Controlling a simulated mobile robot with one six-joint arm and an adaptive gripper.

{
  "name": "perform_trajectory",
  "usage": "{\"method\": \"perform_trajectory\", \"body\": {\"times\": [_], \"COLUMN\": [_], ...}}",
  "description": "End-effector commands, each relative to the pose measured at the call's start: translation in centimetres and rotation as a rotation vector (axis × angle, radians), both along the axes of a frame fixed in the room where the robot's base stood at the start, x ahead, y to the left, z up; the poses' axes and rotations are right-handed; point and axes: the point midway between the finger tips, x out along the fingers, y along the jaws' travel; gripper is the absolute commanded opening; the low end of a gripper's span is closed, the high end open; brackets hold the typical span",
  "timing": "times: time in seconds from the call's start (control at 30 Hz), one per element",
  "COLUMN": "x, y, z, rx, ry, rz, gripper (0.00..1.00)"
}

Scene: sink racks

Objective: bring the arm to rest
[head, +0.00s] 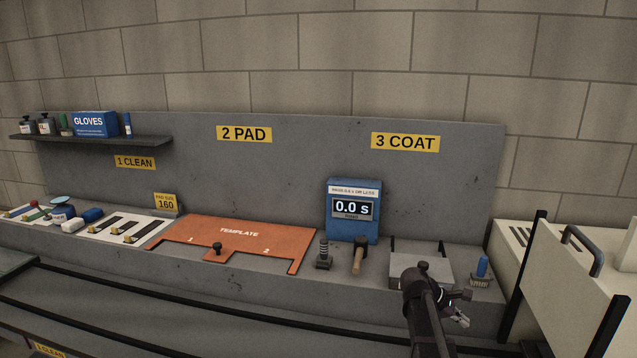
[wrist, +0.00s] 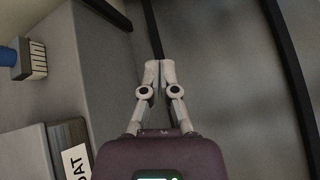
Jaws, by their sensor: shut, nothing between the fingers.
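My gripper (head: 461,318) is at the lower right in the head view, in front of the bench's right end, with my dark arm rising from the bottom edge. In the wrist view my gripper (wrist: 160,72) points up the picture, and its two grey fingers meet at the tips. It is shut and holds nothing.
A grey block (head: 421,268) and a blue-handled brush (head: 482,268) stand on the bench (head: 250,285) near my gripper. Left of them are a blue timer (head: 353,205) and an orange template (head: 235,236). A pale cart-like unit (head: 570,280) stands at the right.

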Motion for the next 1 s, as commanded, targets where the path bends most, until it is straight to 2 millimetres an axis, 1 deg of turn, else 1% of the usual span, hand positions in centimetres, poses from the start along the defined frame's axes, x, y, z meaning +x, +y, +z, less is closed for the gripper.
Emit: {"method": "perform_trajectory", "body": {"times": [0.03,0.17,0.3,0.37,0.5,0.6,0.7,0.83,0.9,1.0], "x": [-1.4,-3.4,-5.6,-6.6,-9.0,-10.6,-11.9,-12.9,-13.2,-13.3], "y": [1.5,4.9,8.8,10.5,14.6,17.3,19.5,21.4,22.0,22.3], "z": [-0.8,-2.7,-4.4,-5.0,-6.0,-6.5,-6.8,-6.9,-6.9,-6.9], "rx": [0.047,0.172,0.310,0.368,0.501,0.585,0.652,0.706,0.721,0.730], "ry": [-0.058,-0.207,-0.342,-0.392,-0.485,-0.531,-0.557,-0.572,-0.575,-0.577], "rz": [-0.032,-0.141,-0.282,-0.349,-0.521,-0.649,-0.759,-0.863,-0.894,-0.913], "gripper": [0.00,0.00,0.00,0.00,0.00,0.00,0.00,0.00,0.00,0.00]}}
